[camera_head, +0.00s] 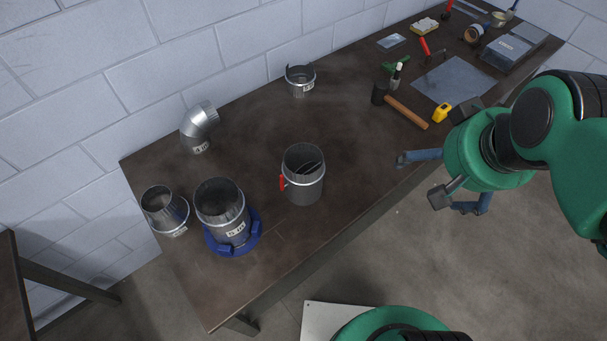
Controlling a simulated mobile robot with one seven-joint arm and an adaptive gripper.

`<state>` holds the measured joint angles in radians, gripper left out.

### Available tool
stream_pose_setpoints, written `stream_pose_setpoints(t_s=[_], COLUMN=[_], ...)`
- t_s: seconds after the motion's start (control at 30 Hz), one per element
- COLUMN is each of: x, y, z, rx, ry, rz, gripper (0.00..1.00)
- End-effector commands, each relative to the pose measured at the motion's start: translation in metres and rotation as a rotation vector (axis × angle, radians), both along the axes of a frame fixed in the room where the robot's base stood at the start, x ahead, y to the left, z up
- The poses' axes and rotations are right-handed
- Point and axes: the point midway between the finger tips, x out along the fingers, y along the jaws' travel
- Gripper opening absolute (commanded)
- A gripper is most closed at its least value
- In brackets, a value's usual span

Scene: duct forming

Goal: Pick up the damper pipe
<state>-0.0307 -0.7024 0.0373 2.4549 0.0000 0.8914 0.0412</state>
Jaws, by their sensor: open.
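The damper pipe (303,188) is a short grey metal cylinder with a red handle on its left side and a plate visible inside its open top. It stands upright near the middle of the dark table. My gripper (430,183) is to the right of the damper pipe, by the table's front edge. Its blue fingers are spread apart with nothing between them, and it does not touch the pipe.
Left of the damper pipe, a labelled pipe (221,205) stands in a blue ring holder (233,245), with a reducer (165,208) and an elbow (198,124) nearby. A short collar (300,80) stands behind. A hammer (405,111) and yellow tape measure (441,112) lie right. Table (275,270) is bare in front.

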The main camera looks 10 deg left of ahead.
Motion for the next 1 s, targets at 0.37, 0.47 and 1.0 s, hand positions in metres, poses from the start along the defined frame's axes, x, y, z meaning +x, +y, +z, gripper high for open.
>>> stream_pose_setpoints(t_s=[0.37, 0.47, 1.0], x=[0.078, 0.099, 0.179], y=[0.051, 0.07, 0.187], z=[-0.011, -0.02, -0.116], rx=[0.049, 0.057, 0.055], ry=[0.129, 0.165, 0.357], rz=[-0.02, -0.029, -0.091], gripper=[1.0, 1.0, 1.0])
